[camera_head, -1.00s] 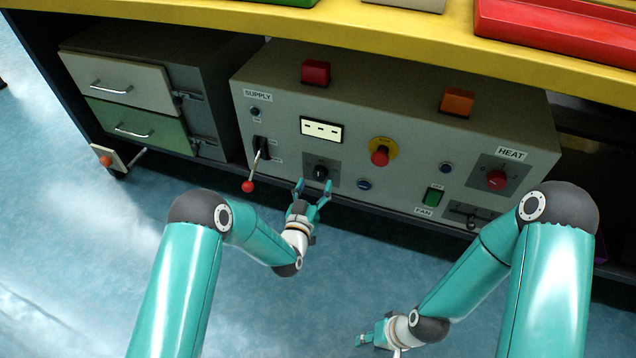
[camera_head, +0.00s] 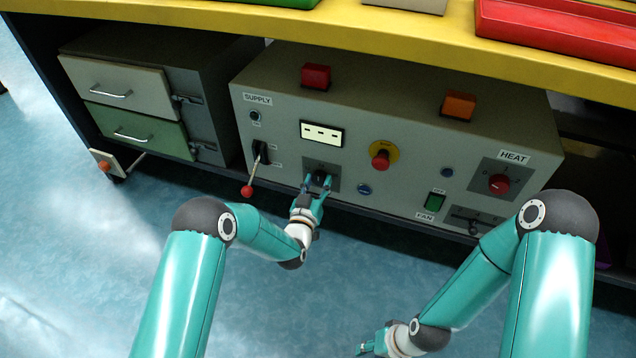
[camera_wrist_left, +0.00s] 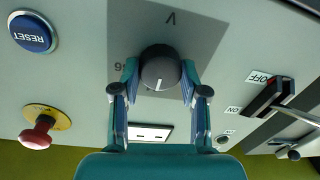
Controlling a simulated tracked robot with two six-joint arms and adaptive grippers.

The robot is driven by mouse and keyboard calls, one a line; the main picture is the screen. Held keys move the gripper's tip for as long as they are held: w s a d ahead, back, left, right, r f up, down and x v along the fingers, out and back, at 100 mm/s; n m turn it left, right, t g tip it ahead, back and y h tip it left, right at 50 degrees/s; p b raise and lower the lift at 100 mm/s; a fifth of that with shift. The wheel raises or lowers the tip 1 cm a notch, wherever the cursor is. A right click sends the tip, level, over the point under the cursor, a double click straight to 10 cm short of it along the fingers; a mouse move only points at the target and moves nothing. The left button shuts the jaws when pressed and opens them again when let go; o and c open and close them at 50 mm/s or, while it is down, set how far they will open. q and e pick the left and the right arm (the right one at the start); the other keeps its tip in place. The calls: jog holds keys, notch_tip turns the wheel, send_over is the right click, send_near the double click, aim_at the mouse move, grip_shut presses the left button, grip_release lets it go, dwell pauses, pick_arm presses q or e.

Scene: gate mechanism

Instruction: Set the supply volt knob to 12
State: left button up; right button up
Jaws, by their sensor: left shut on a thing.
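The supply volt knob (camera_wrist_left: 160,68) is dark and round, on a grey square plate (camera_head: 334,176) below the small display on the control panel. In the left wrist view a white mark shows on the knob, and a "V" and a partly covered number show on the plate. My left gripper (camera_head: 319,183) is at the knob, its two fingers on either side, shut on it; it also shows in the left wrist view (camera_wrist_left: 158,85). My right gripper (camera_head: 366,345) hangs low over the floor, away from the panel; its opening is too small to tell.
A supply lever with a red ball (camera_head: 247,191) stands left of the knob. A red stop button (camera_head: 380,160) and blue reset button (camera_head: 364,189) are to its right. The display (camera_head: 321,133) is above. The floor in front is clear.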

pick_arm(q)
jog(key=shift+n, duration=0.4)
jog(key=shift+w+a+f+n+g, duration=0.1)
jog(key=shift+n+g, duration=0.05)
jog(key=shift+n, duration=2)
jog(key=shift+s+a+n+g, duration=0.1)
jog(key=shift+a+n+g, duration=0.1)
jog(key=shift+n, duration=1.9)
jog(key=shift+w+a+f+n+g, duration=0.1)
jog(key=shift+n+g, duration=0.05)
jog(key=shift+n, duration=2)
jog(key=o, duration=1.1)
jog(key=shift+h, duration=0.4)
jog(key=shift+o, duration=0.2)
jog(key=shift+d+r, duration=0.1)
jog(key=shift+d, duration=0.05)
